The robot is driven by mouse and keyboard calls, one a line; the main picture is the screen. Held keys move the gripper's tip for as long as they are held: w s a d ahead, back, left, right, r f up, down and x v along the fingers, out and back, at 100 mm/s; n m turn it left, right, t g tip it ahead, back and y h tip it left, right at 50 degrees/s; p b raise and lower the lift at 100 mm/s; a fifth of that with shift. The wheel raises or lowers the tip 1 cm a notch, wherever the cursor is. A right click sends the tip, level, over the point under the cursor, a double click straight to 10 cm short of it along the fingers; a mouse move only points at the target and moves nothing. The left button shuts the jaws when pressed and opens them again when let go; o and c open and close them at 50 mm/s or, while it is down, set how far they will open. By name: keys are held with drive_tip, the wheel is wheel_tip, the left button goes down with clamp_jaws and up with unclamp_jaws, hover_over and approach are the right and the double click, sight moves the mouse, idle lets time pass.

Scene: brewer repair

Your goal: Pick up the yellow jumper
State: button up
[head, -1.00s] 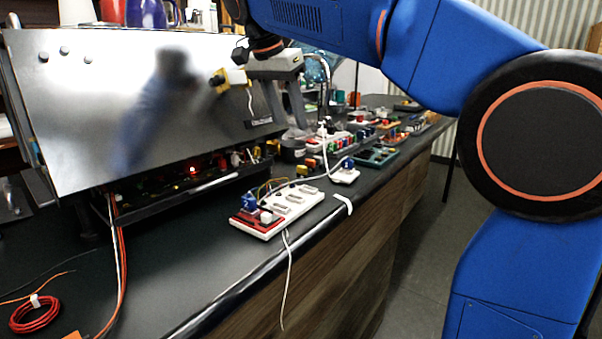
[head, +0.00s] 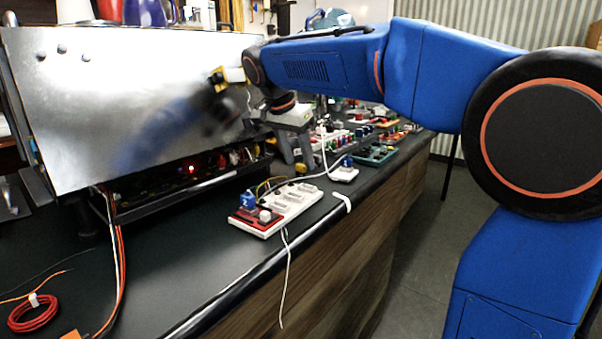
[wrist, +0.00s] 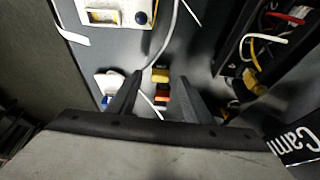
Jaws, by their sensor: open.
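A small yellow block, which looks like the yellow jumper (wrist: 161,75), sits on the dark counter in the wrist view. It shows between my fingertips, with a gap on each side. Orange and red small pieces (wrist: 161,97) lie in line beside it. My gripper (wrist: 161,79) is open and empty, pointing down over it. How far the tips are above the counter I cannot tell. In the head view my gripper (head: 296,158) is low beside the brewer, and a yellow bit (head: 300,168) shows at its fingers.
The brewer's steel panel (head: 110,110) stands left of my gripper, with its open electronics tray (head: 190,180) below. A white power strip (head: 290,205) with a cable lies in front. A small white module with a blue part (head: 344,172) is to the right.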

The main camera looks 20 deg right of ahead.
drive_tip(key=shift+w+d+f, duration=0.15)
drive_tip(key=shift+d+f, duration=0.1)
drive_tip(key=shift+f, duration=0.35)
drive_tip(key=shift+c, duration=0.6)
drive_tip(key=c, duration=1)
